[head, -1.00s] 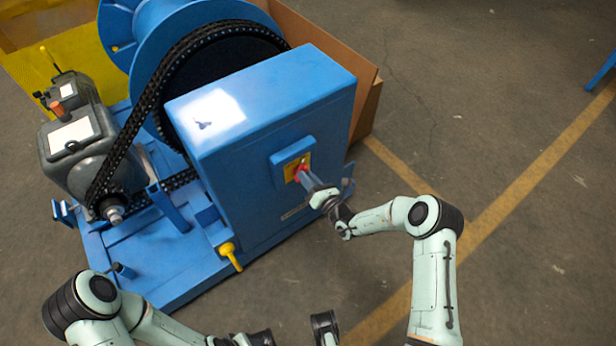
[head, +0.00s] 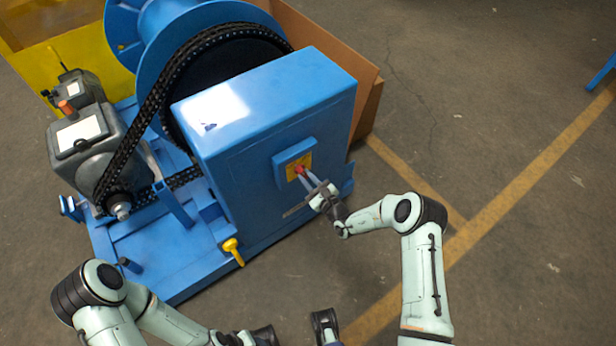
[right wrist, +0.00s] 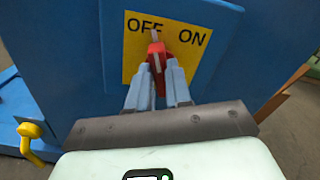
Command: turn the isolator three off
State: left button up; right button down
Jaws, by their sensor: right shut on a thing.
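The isolator is a red rotary handle (right wrist: 156,62) on a yellow plate (right wrist: 190,48) lettered OFF and ON. The plate is on the side of a blue cabinet (head: 250,150). In the right wrist view the handle's pale tip points up at the OFF lettering, away from ON. My right gripper (right wrist: 160,76) is shut on the handle, one finger on each side; it also shows in the head view (head: 304,176). The fingers hide the handle's lower part.
A yellow hooked part (head: 232,249) sticks out at the cabinet's lower left. A black chain (head: 148,105) runs between a grey motor (head: 83,145) and a large blue drum (head: 165,30). Open floor lies to the right, with yellow lines (head: 520,180).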

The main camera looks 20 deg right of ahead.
jog(key=shift+a+n+p, duration=0.1)
jog(key=shift+n+p, duration=0.2)
jog(key=shift+n, duration=2)
jog(key=shift+s+f, duration=0.1)
jog(key=c, duration=1)
grip_release()
jog(key=shift+c, duration=0.2)
jog(key=p+v, duration=0.1)
jog(key=v, duration=1.2)
jog(key=shift+s, duration=0.2)
